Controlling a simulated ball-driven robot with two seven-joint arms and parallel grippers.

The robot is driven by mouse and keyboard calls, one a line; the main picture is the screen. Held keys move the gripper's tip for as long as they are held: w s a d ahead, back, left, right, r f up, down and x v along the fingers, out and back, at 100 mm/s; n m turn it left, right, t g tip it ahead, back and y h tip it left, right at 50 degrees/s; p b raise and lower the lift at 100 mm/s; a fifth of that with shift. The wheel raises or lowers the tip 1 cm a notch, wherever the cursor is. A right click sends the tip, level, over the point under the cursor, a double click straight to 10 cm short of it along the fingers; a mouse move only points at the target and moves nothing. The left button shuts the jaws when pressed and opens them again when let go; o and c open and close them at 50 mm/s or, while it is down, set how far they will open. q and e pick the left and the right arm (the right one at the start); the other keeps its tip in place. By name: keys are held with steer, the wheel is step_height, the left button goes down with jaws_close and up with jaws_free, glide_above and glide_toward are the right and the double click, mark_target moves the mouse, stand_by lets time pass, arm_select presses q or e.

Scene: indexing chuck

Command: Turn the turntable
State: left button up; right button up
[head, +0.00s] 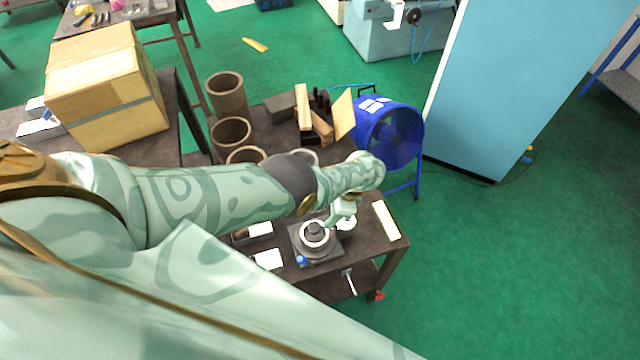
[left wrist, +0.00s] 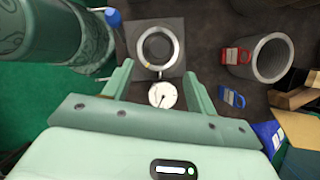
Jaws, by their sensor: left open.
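The turntable (head: 314,235) is a round chuck with a bright ring and dark centre on a square dark base, near the front of the bench. In the left wrist view its ring (left wrist: 157,30) lies beyond the fingertips. A blue knob (head: 302,261) is at one base corner and shows in the wrist view too (left wrist: 113,17). My left gripper (head: 341,213) is open and empty, just above and beside the chuck; its two fingers (left wrist: 158,68) are spread. A white round dial (left wrist: 163,95) shows between them. I cannot tell whether a finger touches the turntable. My right gripper is not in view.
White blocks (head: 268,259) lie left of the chuck and a pale bar (head: 385,220) lies right. Brown cylinders (head: 231,133), wood pieces (head: 322,125) and a blue drum-shaped fan (head: 392,132) stand farther back.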

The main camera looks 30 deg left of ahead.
arm_select(q)
steer(key=p+v, duration=0.3)
steer(key=v, duration=0.3)
steer(key=shift+d+r, duration=0.2)
steer(key=shift+r, duration=0.15)
